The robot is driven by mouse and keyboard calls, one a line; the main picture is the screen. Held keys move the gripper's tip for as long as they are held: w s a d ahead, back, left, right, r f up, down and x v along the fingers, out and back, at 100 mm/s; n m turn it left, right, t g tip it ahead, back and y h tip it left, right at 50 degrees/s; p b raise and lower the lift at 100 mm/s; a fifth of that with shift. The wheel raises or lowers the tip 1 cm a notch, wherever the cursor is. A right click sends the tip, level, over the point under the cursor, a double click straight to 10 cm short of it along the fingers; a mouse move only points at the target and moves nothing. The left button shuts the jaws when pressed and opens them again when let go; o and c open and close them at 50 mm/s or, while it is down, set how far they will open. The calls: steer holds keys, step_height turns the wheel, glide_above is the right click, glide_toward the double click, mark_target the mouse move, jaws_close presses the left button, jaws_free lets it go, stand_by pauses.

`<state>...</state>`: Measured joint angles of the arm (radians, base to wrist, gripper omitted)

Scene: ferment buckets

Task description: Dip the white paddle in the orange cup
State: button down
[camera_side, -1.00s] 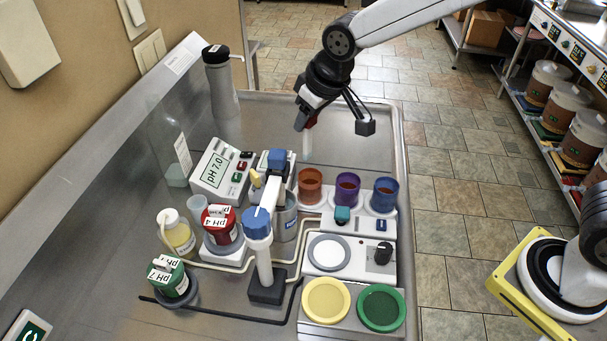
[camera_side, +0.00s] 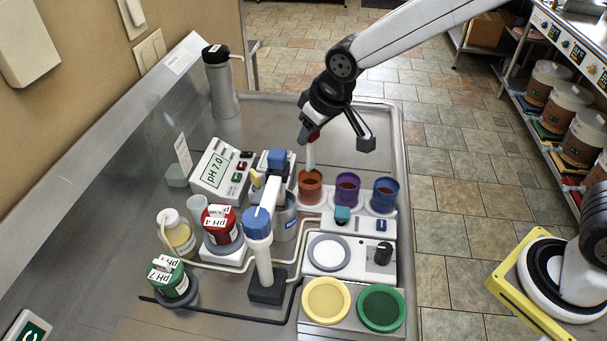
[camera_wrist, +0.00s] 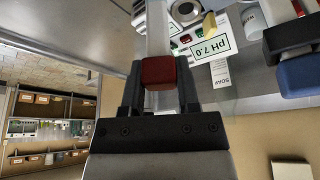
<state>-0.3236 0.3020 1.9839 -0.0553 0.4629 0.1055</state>
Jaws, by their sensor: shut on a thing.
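My gripper (camera_side: 312,131) is shut on the red grip of the white paddle (camera_side: 310,156) and holds it pointing down. The paddle's lower end is at the mouth of the orange cup (camera_side: 310,190); I cannot tell how far inside it is. In the wrist view the red grip sits between my fingers (camera_wrist: 158,84) and the white paddle (camera_wrist: 157,28) runs away from it to the top edge. The orange cup holds reddish-brown liquid and is the leftmost of the row. The wrist view does not clearly show the cup.
A purple cup (camera_side: 347,189) and a blue cup (camera_side: 384,194) stand right of the orange cup. A pH meter (camera_side: 219,172) and a blue-capped probe stand (camera_side: 258,226) are to its left. The tray behind is clear.

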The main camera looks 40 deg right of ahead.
mark_target(313, 156)
steer(key=shift+f, duration=3.6)
steer(key=shift+r, duration=4.15)
